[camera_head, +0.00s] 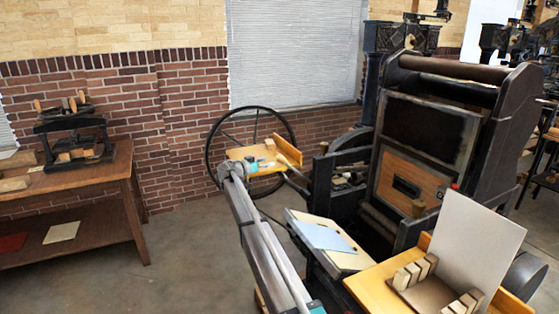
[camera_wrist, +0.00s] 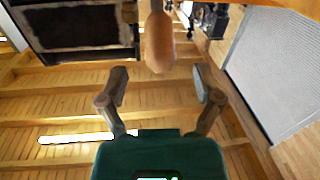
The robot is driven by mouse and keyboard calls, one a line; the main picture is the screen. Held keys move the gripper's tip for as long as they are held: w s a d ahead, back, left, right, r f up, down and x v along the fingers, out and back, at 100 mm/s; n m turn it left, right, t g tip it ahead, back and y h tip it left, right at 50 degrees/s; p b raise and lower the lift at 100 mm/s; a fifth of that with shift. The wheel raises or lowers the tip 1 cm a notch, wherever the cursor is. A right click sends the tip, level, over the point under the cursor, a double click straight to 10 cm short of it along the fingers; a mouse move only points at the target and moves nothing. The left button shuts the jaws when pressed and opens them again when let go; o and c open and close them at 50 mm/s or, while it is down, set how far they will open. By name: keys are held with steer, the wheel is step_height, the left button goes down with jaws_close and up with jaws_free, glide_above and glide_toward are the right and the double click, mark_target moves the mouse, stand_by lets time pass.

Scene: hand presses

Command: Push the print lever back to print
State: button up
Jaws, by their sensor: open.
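The print lever ends in a rounded tan wooden handle (camera_head: 288,151) on a dark rod, left of the black hand press (camera_head: 432,140). My gripper (camera_head: 262,164) is just left of the handle in the head view, in front of a small wooden board. In the wrist view the handle (camera_wrist: 159,42) lies just beyond the two fingertips, roughly centred between them. My gripper (camera_wrist: 160,80) is open and empty, its fingers spread wide. I cannot tell from these views whether a finger touches the handle.
A small wooden board (camera_head: 238,154) and a spoked wheel (camera_head: 210,150) are by my gripper. A sloped board with bluish paper (camera_head: 325,238) and a wooden shelf (camera_head: 375,285) with blocks stand at the front. A wooden table (camera_head: 85,190) is left, with open floor between.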

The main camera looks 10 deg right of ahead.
mark_target(279, 159)
steer(key=shift+x, duration=3.2)
jaws_close()
